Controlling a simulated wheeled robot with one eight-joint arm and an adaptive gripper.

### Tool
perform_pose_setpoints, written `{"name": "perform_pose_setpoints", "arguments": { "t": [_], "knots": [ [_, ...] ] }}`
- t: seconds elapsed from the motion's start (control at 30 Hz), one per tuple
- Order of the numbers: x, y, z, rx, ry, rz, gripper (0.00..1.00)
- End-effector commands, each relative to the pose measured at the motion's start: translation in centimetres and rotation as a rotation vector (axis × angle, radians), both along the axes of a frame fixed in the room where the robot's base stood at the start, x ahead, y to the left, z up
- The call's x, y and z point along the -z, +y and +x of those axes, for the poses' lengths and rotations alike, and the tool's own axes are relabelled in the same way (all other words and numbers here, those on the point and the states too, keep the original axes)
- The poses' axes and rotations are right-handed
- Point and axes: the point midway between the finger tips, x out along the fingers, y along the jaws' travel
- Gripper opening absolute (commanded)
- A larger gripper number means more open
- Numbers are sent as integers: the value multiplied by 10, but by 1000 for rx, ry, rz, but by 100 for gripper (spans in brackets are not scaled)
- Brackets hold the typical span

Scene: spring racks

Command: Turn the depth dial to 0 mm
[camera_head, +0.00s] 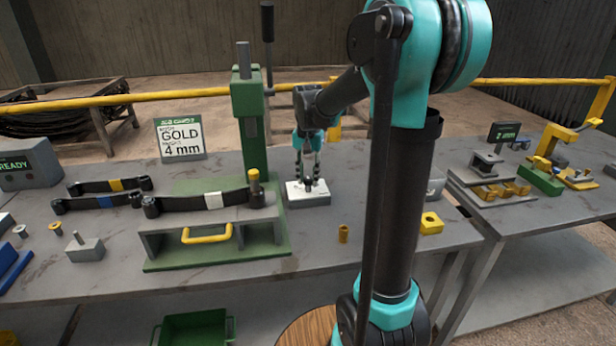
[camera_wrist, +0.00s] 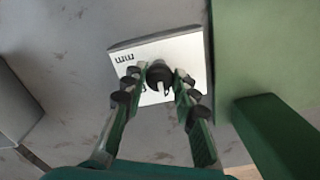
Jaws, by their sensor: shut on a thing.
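The depth dial is a black knob (camera_wrist: 160,76) on a white-topped block (camera_head: 308,197). The block stands on the grey bench, right of the green press. A thin pale mark shows on the knob; I cannot read the setting. My gripper (camera_head: 308,178) points down over the block with its fingers on the knob's two sides. It is shut on the knob, and the fingertips (camera_wrist: 156,82) show on either side of it in the wrist view.
The green press (camera_head: 248,130) stands close left of the block, with a spring strip on its fixture. A small brass cylinder (camera_head: 343,233) and a yellow block (camera_head: 431,223) stand to the right. Bench in front of the dial is clear.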

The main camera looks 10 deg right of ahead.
Motion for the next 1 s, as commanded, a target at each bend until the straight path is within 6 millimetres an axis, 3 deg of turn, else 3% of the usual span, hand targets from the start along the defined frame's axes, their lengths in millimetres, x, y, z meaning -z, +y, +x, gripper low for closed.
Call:
{"name": "perform_pose_setpoints", "arguments": {
  "t": [0.47,1.0],
  "knots": [
    [0,0,0,-134,0,0,0],
    [0,-2,0,-601,0,0,0]
  ]
}}
